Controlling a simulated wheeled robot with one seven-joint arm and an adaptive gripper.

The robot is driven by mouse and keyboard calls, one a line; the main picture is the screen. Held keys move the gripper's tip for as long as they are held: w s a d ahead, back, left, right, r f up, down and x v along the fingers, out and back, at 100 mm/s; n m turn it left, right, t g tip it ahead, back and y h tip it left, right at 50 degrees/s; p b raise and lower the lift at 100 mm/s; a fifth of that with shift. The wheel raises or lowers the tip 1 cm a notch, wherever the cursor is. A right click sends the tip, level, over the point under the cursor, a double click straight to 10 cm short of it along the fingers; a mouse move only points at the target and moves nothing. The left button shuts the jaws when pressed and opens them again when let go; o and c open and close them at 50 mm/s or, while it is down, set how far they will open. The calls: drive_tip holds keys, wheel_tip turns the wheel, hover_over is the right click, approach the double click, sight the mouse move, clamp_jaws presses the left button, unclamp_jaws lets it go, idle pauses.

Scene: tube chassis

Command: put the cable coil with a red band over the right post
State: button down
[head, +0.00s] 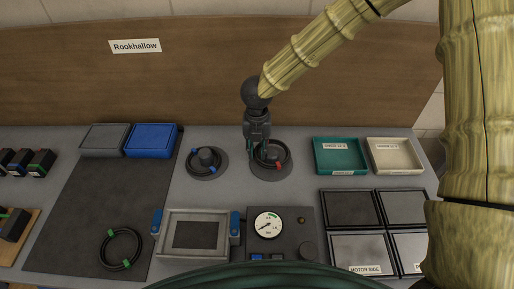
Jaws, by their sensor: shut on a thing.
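The cable coil with a red band (279,164) is a dark ring at the right post. My gripper (259,151) points down at the left side of that post and is shut on the coil. The coil appears to lie around the right post (271,153), low over its round base (272,177). I cannot tell whether it touches the base. My gripper partly hides the post and the coil's left side. The left post (207,155) has a coil with blue bands (211,169) around it.
A coil with green bands (120,249) lies on the dark mat (85,215). A grey tray (194,215) and a gauge box (269,224) stand in front of the posts. Teal (340,141) and cream trays (395,142) lie right, grey (104,153) and blue boxes (151,155) left.

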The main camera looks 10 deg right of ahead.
drive_tip(key=shift+f+b, duration=0.6)
drive_tip(key=shift+f, duration=0.65)
idle(0.8)
drive_tip(key=c, duration=1.5)
unclamp_jaws()
drive_tip(key=shift+r, duration=0.1)
drive_tip(key=shift+d+r+p, duration=0.1)
drive_tip(key=shift+r+p, duration=1.05)
drive_tip(key=shift+r, duration=0.1)
drive_tip(key=shift+r+p, duration=3.4)
drive_tip(key=shift+r, duration=0.85)
drive_tip(key=shift+f, duration=0.1)
